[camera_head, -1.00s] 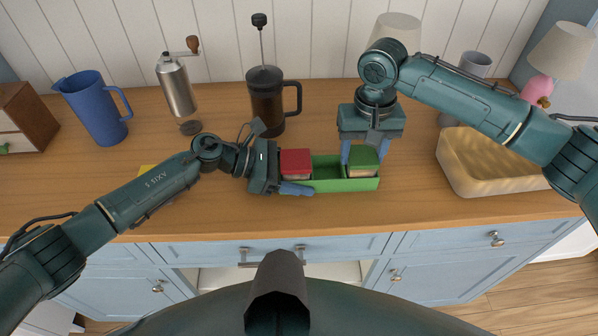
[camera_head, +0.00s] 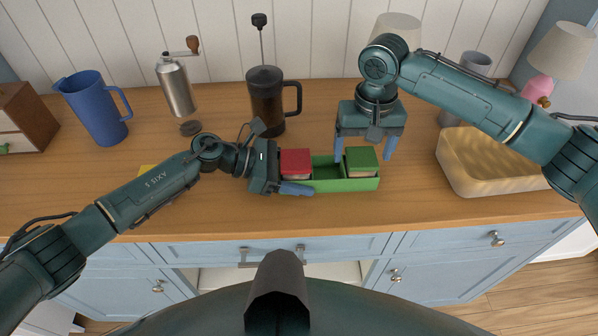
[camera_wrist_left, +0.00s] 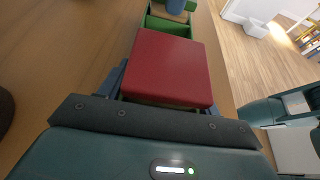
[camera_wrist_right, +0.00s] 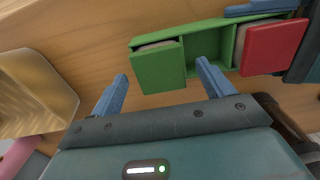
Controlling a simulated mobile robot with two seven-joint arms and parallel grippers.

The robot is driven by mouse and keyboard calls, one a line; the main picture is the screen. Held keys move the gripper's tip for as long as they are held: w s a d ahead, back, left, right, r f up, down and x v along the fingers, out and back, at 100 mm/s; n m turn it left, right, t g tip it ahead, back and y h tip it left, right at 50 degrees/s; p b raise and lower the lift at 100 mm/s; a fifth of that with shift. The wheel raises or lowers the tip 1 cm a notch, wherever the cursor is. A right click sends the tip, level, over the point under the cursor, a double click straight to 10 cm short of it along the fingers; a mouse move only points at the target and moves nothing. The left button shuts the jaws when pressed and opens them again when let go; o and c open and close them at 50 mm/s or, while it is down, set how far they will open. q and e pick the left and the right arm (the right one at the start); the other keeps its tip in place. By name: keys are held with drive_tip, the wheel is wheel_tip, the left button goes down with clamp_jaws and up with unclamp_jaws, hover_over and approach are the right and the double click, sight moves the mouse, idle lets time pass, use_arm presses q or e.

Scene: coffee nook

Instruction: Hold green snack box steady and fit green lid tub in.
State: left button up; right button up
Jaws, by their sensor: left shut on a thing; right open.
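The green snack box (camera_head: 329,184) lies on the counter. The green lid tub (camera_head: 361,161) sits in its right end, and a red lid tub (camera_head: 295,162) sits in its left end. The middle compartment is empty. My left gripper (camera_head: 284,174) is shut on the box's left end, with a blue finger along its front wall. In the left wrist view the red lid (camera_wrist_left: 168,67) hides most of the grip. My right gripper (camera_head: 363,155) is open above the green lid tub, its fingers apart on either side. The right wrist view shows the green lid (camera_wrist_right: 158,68) clear of both fingers.
A tan basket (camera_head: 490,165) stands to the right. A dark French press (camera_head: 267,98) stands behind the box, with a metal grinder (camera_head: 177,85) and a blue jug (camera_head: 93,108) further left. The counter in front of the box is a narrow clear strip.

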use_arm(q)
drive_tip(key=o, duration=1.1)
use_arm(e)
wheel_tip(320, 180, up, 11)
drive_tip(key=shift+f, duration=0.15)
